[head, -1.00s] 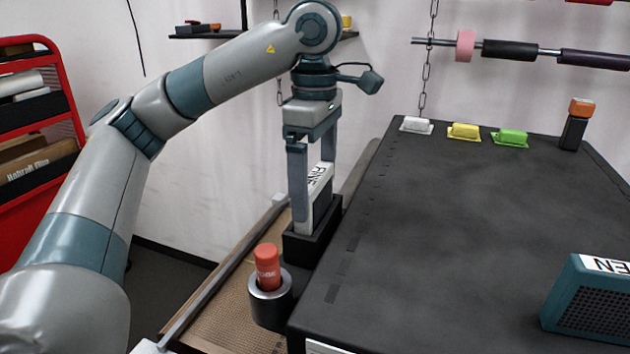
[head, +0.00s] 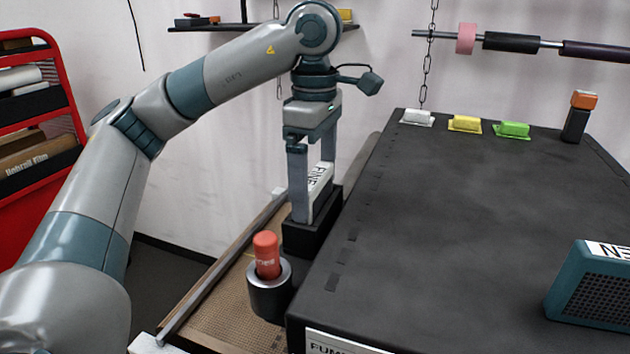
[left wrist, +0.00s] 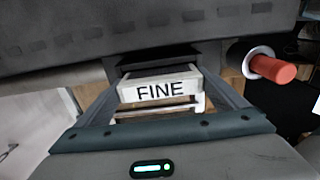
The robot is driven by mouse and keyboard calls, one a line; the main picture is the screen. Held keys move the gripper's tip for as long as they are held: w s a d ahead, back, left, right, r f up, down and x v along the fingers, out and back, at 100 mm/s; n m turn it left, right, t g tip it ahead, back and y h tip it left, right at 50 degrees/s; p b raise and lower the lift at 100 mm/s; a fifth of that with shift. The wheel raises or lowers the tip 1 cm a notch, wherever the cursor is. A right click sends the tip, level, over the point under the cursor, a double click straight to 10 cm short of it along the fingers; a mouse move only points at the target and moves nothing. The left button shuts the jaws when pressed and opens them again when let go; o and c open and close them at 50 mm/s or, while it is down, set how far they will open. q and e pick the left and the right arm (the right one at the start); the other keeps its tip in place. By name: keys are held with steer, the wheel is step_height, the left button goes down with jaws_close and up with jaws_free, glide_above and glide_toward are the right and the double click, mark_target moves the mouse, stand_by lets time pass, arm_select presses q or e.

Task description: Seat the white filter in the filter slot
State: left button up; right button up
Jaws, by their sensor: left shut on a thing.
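The white filter (head: 319,190), labelled FINE, stands upright between the fingers of my left gripper (head: 312,200), which is shut on it. The black filter slot (head: 305,238) is a holder on the left side of the dark cabinet. The filter's lower end is at the slot's mouth and appears to be partly inside; how deep it sits is hidden. In the left wrist view, the filter's label (left wrist: 160,91) faces the camera between the two fingers, with the dark slot (left wrist: 160,58) behind it. My right gripper is not in view.
The dark cabinet (head: 440,220) fills the right side. A red cylinder (head: 266,256) stands in a round metal holder near the slot. White, yellow and green blocks line the cabinet's back edge. A teal mesh box (head: 590,290) is at the right. A red rack (head: 50,110) stands left.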

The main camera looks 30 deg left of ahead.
arm_select(q)
steer(key=o, duration=0.9)
step_height(320, 180, up, 17)
steer(key=shift+r+p, duration=0.15)
steer(key=shift+p, duration=0.3)
stand_by(1.1)
